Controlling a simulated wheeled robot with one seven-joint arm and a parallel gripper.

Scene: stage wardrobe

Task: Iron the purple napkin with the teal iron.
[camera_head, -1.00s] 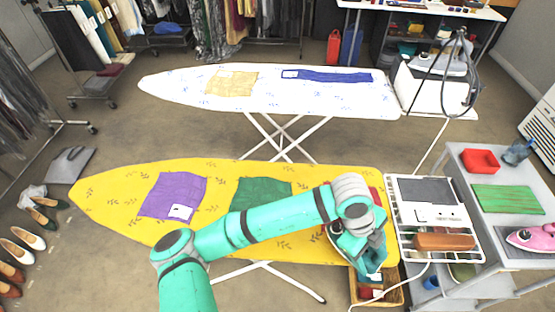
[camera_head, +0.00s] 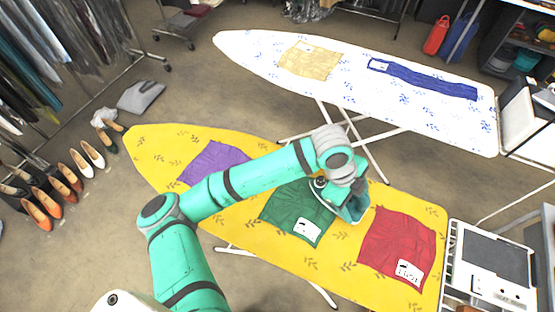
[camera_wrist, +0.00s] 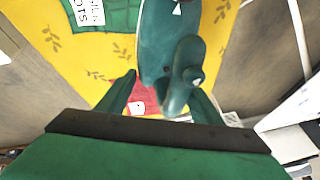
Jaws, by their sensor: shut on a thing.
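The purple napkin (camera_head: 212,162) lies flat toward the left part of the yellow ironing board (camera_head: 150,145), partly covered by my arm. My gripper (camera_head: 342,183) is shut on the teal iron (camera_head: 353,208), by its handle. The iron is over the board between the green cloth and the red cloth, right of the purple napkin. Whether its sole touches the board I cannot tell. In the wrist view the iron (camera_wrist: 160,40) shows between the fingers of my gripper (camera_wrist: 163,97).
The green cloth (camera_head: 290,210) and red cloth (camera_head: 398,240) lie labelled on the yellow board. A white rack (camera_head: 452,265) adjoins its right end. A white ironing board (camera_head: 370,100) with yellow and blue cloths stands behind. Shoes (camera_head: 85,158) line the floor at left.

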